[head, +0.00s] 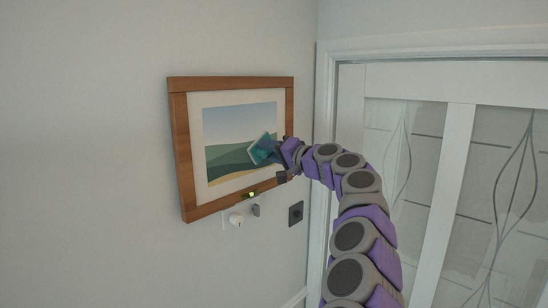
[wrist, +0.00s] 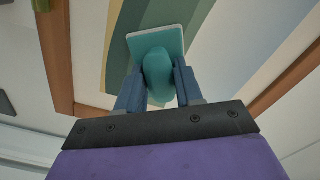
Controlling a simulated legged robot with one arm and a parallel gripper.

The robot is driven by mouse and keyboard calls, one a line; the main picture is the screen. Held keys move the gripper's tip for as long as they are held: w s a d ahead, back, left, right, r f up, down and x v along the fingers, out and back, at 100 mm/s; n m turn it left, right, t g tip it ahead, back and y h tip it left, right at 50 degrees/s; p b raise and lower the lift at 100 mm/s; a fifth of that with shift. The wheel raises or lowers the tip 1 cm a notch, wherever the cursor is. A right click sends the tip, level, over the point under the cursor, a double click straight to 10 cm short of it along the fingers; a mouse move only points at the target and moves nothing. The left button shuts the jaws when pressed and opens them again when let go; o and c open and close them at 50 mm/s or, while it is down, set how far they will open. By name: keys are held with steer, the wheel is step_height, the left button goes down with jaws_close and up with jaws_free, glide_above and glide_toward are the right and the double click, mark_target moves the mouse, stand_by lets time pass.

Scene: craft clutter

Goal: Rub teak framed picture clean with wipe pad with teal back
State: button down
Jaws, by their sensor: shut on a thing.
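The teak framed picture (head: 179,150) hangs on the wall at the left of the door in the head view. It shows a landscape inside a white mat. The wrist view shows its brown frame (wrist: 57,60) and green bands of the print. My gripper (head: 277,153) is in front of the right part of the picture. In the wrist view my gripper (wrist: 158,88) is shut on the teal back of the wipe pad (wrist: 157,65). The pad's pale edge faces the picture; I cannot tell whether it touches. The pad also shows in the head view (head: 262,149), tilted.
A white door (head: 455,160) with patterned glass panels stands at the right. The wall left of the picture is bare.

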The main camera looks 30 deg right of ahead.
mark_target(252, 152)
steer(key=shift+s+a+f+b, duration=0.15)
steer(key=shift+s+a+b, duration=0.1)
steer(key=shift+a+b, duration=0.3)
steer(key=shift+a, duration=0.2)
steer(key=shift+s+a+b, duration=0.3)
steer(key=shift+a+b, duration=0.45)
steer(key=shift+b, duration=0.2)
steer(key=shift+s+a, duration=0.1)
steer(key=shift+a, duration=0.35)
steer(key=shift+s+b, duration=0.1)
steer(key=shift+b, duration=0.2)
